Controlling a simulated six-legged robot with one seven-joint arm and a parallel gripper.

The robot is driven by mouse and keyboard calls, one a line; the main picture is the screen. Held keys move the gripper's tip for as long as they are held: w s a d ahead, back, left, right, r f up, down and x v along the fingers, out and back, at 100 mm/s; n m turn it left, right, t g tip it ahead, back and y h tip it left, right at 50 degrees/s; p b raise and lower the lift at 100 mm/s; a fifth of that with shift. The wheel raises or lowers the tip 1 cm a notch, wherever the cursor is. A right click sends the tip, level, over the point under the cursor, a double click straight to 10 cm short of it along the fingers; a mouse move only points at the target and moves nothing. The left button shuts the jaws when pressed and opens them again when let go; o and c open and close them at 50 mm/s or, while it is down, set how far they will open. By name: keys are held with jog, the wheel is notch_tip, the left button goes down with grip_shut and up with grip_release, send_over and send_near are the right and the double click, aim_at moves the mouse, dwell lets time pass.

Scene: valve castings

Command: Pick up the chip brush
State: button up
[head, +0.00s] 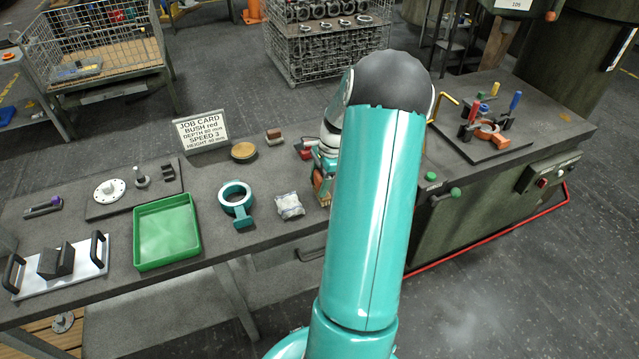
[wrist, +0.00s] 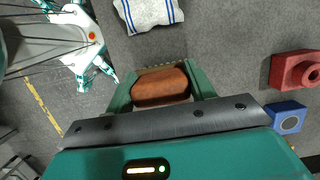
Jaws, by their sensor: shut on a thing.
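The chip brush, seen as a rounded brown block (wrist: 161,87) with a speckled edge, is between the two green fingers of my gripper (wrist: 160,88) in the wrist view. The fingers are shut on it, one on each side. In the head view my gripper is at the bench edge, largely hidden behind my teal arm, with an orange-brown patch (head: 320,183) beside it. I cannot tell from these views whether the brush touches the bench.
A folded striped rag (wrist: 148,13) lies close to my gripper; a red block (wrist: 293,70) and blue block (wrist: 287,118) lie right of it. The head view shows a teal ring clamp (head: 236,198), green tray (head: 166,232), job card (head: 201,130) and small brown block (head: 274,136) on the bench.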

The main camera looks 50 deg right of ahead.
notch_tip(320, 180, up, 2)
jog(key=shift+r, duration=0.25)
jog(key=s+d+r, duration=0.3)
jog(key=s+r, duration=0.6)
jog(key=s, duration=0.4)
jog(key=shift+s+d+r, duration=0.3)
jog(key=o, duration=0.5)
jog(key=c, duration=0.3)
